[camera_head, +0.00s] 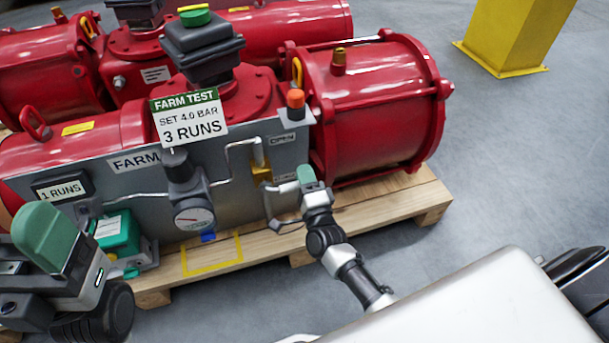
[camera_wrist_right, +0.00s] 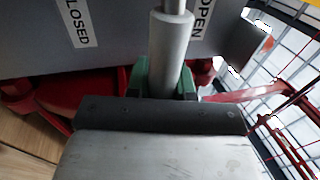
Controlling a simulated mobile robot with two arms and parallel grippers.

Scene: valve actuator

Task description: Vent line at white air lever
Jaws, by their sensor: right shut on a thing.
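The white air lever shows in the right wrist view as a light grey rod (camera_wrist_right: 170,50) between the green fingers of my right gripper (camera_wrist_right: 165,82), which is shut on it. The rod lies between the CLOSED label (camera_wrist_right: 78,22) and the OPEN label (camera_wrist_right: 202,18), closer to OPEN. In the head view, my right gripper (camera_head: 307,176) is at the panel's right end, beside a brass valve body (camera_head: 261,171); it hides most of the lever there. My left gripper (camera_head: 42,236) is at the lower left, apart from the panel; its finger gap is not clear.
A gauge (camera_head: 194,217) and a green box (camera_head: 117,236) are on the grey panel (camera_head: 240,198). A sign (camera_head: 190,117) reads "SET 4.0 BAR 3 RUNS"; a counter (camera_head: 62,188) reads "1 RUNS". Red actuators (camera_head: 378,100) rest on a wooden pallet (camera_head: 395,208). Floor right is clear before a yellow post (camera_head: 515,35).

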